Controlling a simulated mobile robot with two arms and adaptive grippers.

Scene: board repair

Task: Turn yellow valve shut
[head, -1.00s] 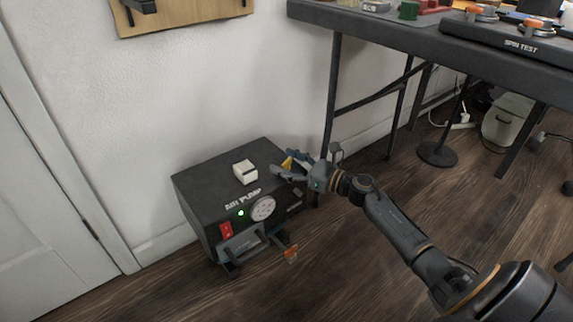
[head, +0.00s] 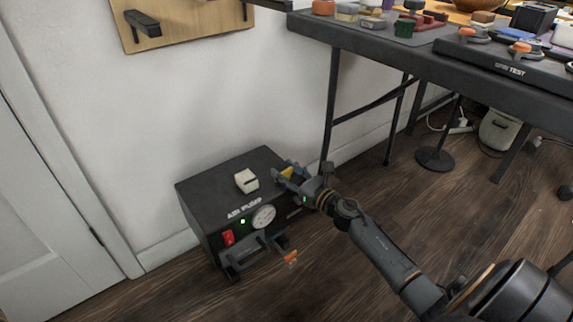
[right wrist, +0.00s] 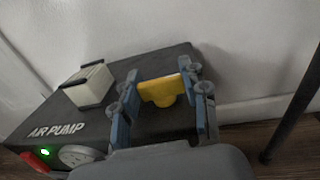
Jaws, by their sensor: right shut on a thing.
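The yellow valve (right wrist: 160,90) stands on top of the black air pump (head: 212,190), near its right end. In the right wrist view its wide yellow handle lies crosswise between the two blue finger pads. My right gripper (head: 286,173) is shut on the valve handle, with a finger at each end; it also shows in the right wrist view (right wrist: 160,88). In the head view the fingers hide most of the valve. My left gripper is not in view.
A white block (head: 247,180) sits on the pump top, left of the valve. The pump front has a gauge (head: 263,217), a red switch (head: 228,237) and a green light. A dark table (head: 420,50) stands at the right.

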